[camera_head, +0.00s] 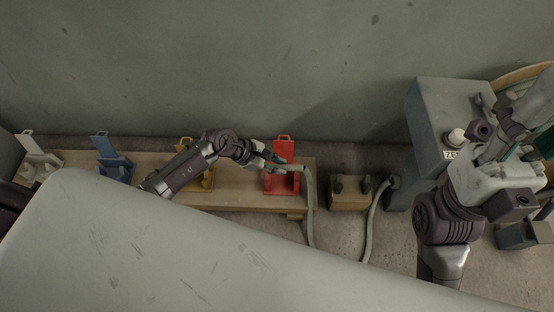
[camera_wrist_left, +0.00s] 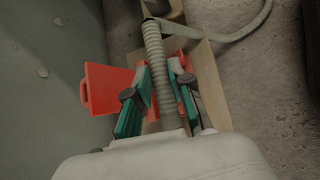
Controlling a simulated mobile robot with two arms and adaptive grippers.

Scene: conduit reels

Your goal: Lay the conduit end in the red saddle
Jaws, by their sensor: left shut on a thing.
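The red saddle (camera_head: 283,182) stands on a wooden board at the middle of the head view, the rightmost of the saddles. It also shows in the left wrist view (camera_wrist_left: 104,88), left of and partly behind my fingers. My left gripper (camera_head: 279,164) is at the red saddle, over its upper part. In the left wrist view my left gripper (camera_wrist_left: 163,92) is shut on the grey-green ribbed conduit (camera_wrist_left: 156,58), which runs between its teal fingers. The conduit (camera_head: 309,206) hangs down to the right of the saddle. Whether it touches the saddle is unclear. My right gripper (camera_head: 514,157) is at the right, its fingers unclear.
White (camera_head: 39,160), blue (camera_head: 112,160) and yellow (camera_head: 206,180) saddles stand along the wooden board (camera_head: 240,195). A wooden block (camera_head: 348,198) and a grey cabinet (camera_head: 425,110) are to the right. A wall is behind, and a pale surface fills the front.

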